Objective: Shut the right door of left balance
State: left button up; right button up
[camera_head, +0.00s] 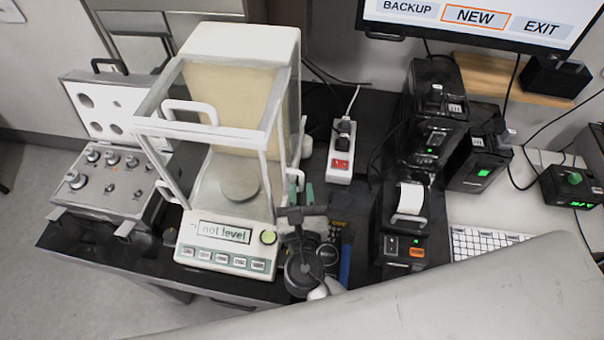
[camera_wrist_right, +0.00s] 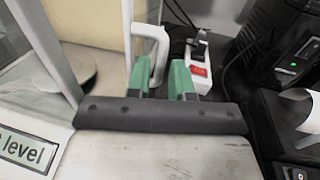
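The left balance (camera_head: 238,45) has a glass weighing chamber, a round pan (camera_head: 240,188) and a display reading "not level" (camera_head: 224,232). The right door's white handle (camera_head: 297,176) is on the chamber's right side; it shows large in the right wrist view (camera_wrist_right: 161,45). A gap seems to show between the front post and the door's edge, with the pan visible (camera_wrist_right: 70,68). My right gripper (camera_head: 307,194) is at the front right of the balance, its green fingers apart (camera_wrist_right: 162,78). The left finger overlaps the handle's lower end; contact cannot be told. My left gripper is not in view.
A power strip (camera_head: 341,155) with a red switch lies right of the balance. Black devices (camera_head: 436,100) and a printer (camera_head: 408,215) stand farther right. An open instrument case (camera_head: 108,185) is at left. A dark calculator-like object is partly hidden behind my right gripper.

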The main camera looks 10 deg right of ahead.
aim_at(301, 183)
jog(key=w, duration=0.3)
jog(key=shift+d, duration=0.35)
jog(key=shift+w, duration=0.15)
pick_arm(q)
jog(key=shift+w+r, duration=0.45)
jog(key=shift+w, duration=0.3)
pick_arm(e)
grip_shut()
